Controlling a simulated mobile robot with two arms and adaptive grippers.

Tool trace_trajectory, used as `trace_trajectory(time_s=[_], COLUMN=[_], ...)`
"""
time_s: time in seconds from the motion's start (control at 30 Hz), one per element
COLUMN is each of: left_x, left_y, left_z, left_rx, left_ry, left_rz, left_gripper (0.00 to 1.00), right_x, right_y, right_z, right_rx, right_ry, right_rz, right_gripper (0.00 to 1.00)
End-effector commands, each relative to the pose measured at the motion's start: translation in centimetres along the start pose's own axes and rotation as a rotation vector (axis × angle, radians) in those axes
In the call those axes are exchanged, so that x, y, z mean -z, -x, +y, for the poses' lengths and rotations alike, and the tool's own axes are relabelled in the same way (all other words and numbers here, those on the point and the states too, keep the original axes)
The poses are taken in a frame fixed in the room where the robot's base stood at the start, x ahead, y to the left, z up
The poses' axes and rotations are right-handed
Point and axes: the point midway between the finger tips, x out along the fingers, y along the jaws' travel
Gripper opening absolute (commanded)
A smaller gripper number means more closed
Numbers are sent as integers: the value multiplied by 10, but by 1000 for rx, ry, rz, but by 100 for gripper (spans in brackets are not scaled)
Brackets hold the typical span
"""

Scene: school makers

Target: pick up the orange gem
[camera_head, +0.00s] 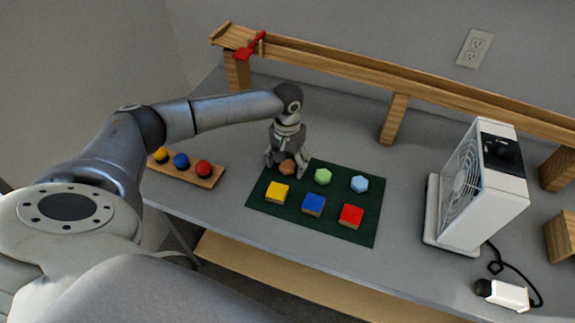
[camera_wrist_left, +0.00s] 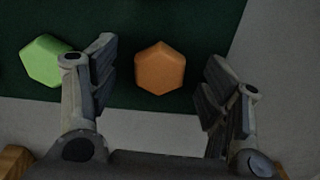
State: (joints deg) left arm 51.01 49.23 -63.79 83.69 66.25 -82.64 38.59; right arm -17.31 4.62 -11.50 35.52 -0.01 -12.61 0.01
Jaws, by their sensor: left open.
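The orange gem (camera_head: 287,167) is a small hexagonal piece on the dark green mat (camera_head: 262,208), near the mat's back left corner. My left gripper (camera_head: 286,170) points down over it, with a finger on either side. In the left wrist view the orange gem (camera_wrist_left: 160,68) lies between the open, empty fingers (camera_wrist_left: 157,85), a little beyond their tips, and no finger touches it. A green gem (camera_wrist_left: 46,61) lies to its left there, close by the left finger. My right gripper is not in view.
A blue gem (camera_head: 359,184) and yellow, blue and red blocks share the mat. A wooden board (camera_head: 180,174) with three coloured balls lies left of the mat. A wooden ramp (camera_head: 340,67) runs along the back. A white fan (camera_head: 478,190) stands right.

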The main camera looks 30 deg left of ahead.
Motion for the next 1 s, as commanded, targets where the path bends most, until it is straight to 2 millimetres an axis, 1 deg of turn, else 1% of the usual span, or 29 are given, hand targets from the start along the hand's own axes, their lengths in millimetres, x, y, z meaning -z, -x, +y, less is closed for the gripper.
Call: trace_trajectory(time_s=[0.2,0.23,0.6,0.87,1.0], left_x=[0,0,0,0,1], left_y=[-2,-2,-1,0,7], left_z=[0,0,0,0,0], left_rx=[0,0,0,0,-2], left_ry=[0,0,0,0,-1], left_rz=[1,1,1,1,3], left_gripper=[71,70,23,23,23], right_x=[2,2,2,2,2], right_y=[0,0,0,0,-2], right_z=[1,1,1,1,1], right_rx=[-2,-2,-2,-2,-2], right_ry=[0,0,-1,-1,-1], right_rz=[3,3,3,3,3], right_gripper=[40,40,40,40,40])
